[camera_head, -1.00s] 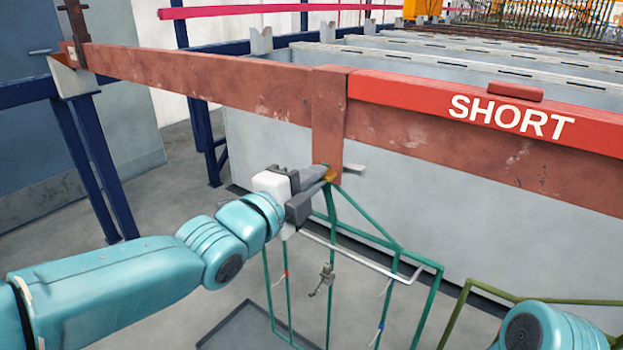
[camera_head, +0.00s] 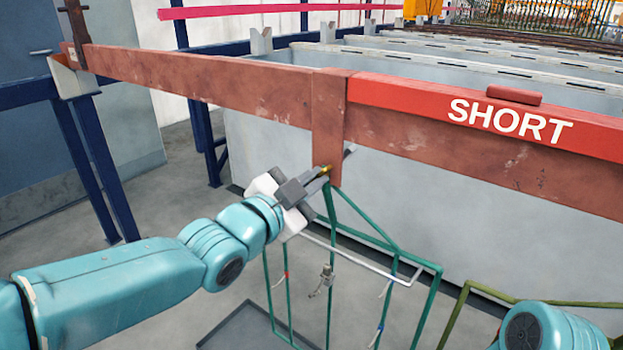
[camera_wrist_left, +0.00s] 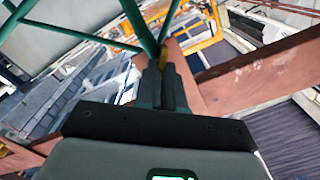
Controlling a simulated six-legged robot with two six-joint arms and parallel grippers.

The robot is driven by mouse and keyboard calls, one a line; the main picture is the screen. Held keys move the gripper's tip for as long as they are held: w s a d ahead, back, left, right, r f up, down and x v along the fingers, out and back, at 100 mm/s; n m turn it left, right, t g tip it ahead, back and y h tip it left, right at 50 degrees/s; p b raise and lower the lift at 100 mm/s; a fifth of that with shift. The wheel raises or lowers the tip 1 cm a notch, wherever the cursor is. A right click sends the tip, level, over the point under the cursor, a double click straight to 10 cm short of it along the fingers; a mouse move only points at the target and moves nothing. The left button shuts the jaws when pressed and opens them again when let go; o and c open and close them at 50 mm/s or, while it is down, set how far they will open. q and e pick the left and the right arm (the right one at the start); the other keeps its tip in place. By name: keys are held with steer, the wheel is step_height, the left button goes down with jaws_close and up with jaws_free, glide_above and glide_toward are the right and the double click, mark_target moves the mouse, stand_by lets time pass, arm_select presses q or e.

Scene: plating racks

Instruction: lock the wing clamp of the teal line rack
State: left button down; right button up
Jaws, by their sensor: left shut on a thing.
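The teal line rack (camera_head: 437,290) hangs by its upright from a copper-brown hanger (camera_head: 329,115) on the long copper-brown bar (camera_head: 215,80). It also shows in the left wrist view (camera_wrist_left: 75,32). The wing clamp (camera_head: 327,168) shows as a small brass-yellow bit at the foot of the hanger, and in the left wrist view (camera_wrist_left: 170,50) just beyond my fingertips. My left gripper (camera_head: 316,176) is shut on it, its fingers tilted, hiding most of it. Whether the clamp is tight cannot be seen. My right gripper is out of view.
An olive rack (camera_head: 463,301) stands to the right of the teal one. A red cover marked SHORT (camera_head: 420,98) lies along the bar. A grey tank wall (camera_head: 420,210) rises behind the racks. A dark floor tray (camera_head: 240,325) lies below.

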arm_select(q)
steer(key=shift+n+p, duration=0.8)
steer(key=shift+n, duration=2.9)
steer(key=c, duration=1.3)
jaws_free()
steer(key=shift+o, duration=0.2)
steer(key=shift+a, duration=0.1)
